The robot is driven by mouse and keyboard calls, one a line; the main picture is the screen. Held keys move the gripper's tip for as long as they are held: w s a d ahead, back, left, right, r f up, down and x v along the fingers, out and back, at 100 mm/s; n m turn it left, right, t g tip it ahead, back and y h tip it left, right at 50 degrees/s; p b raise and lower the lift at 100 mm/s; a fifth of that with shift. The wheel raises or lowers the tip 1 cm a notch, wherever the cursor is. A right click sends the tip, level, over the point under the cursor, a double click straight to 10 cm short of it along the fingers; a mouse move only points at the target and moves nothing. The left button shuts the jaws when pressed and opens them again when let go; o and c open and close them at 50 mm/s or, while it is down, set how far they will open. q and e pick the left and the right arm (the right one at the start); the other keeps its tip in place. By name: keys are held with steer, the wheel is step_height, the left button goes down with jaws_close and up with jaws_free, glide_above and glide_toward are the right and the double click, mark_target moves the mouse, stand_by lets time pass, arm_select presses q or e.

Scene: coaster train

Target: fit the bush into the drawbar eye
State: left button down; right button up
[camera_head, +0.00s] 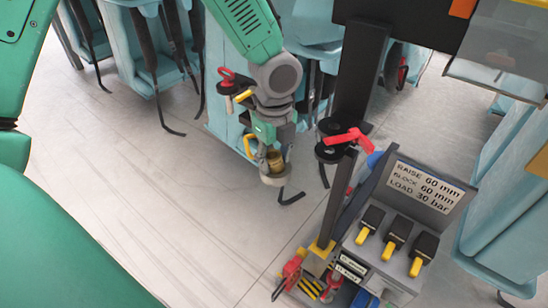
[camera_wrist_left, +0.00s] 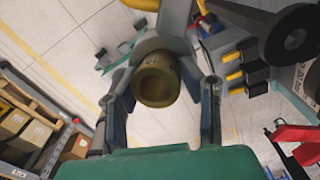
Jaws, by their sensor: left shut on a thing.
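The bush (camera_head: 275,160) is a short hollow brass-coloured cylinder, held by my left gripper (camera_head: 269,147). In the left wrist view the bush (camera_wrist_left: 156,80) sits between the two fingers of the left gripper (camera_wrist_left: 164,92), its open bore facing the camera. The drawbar eye (camera_head: 275,179) seems to be the pale grey ring right below the bush in the head view. In the wrist view grey metal, probably the eye (camera_wrist_left: 164,40), shows behind the bush. I cannot tell whether the bush touches or enters the eye. My right gripper is not in view.
A grey console (camera_head: 428,190) with yellow-tipped levers and a lettered plate stands at the lower right, beside a dark post (camera_head: 358,75) with a red handle (camera_head: 348,138). Light-blue train seats (camera_head: 150,60) stand behind. Shelves with cardboard boxes (camera_wrist_left: 30,135) are left in the wrist view. Floor left of the gripper is clear.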

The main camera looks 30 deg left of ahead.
arm_select(q)
steer(key=shift+f, duration=0.15)
steer(key=c, duration=1.4)
jaws_free()
steer(key=shift+w+d, duration=0.1)
steer(key=shift+d, duration=0.05)
steer(key=o, duration=0.3)
steer(key=shift+d, duration=0.1)
steer(key=shift+o, duration=0.2)
steer(key=shift+d, duration=0.1)
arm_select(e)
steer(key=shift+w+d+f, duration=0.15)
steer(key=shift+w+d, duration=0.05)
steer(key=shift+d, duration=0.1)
arm_select(q)
step_height(320, 180, up, 12)
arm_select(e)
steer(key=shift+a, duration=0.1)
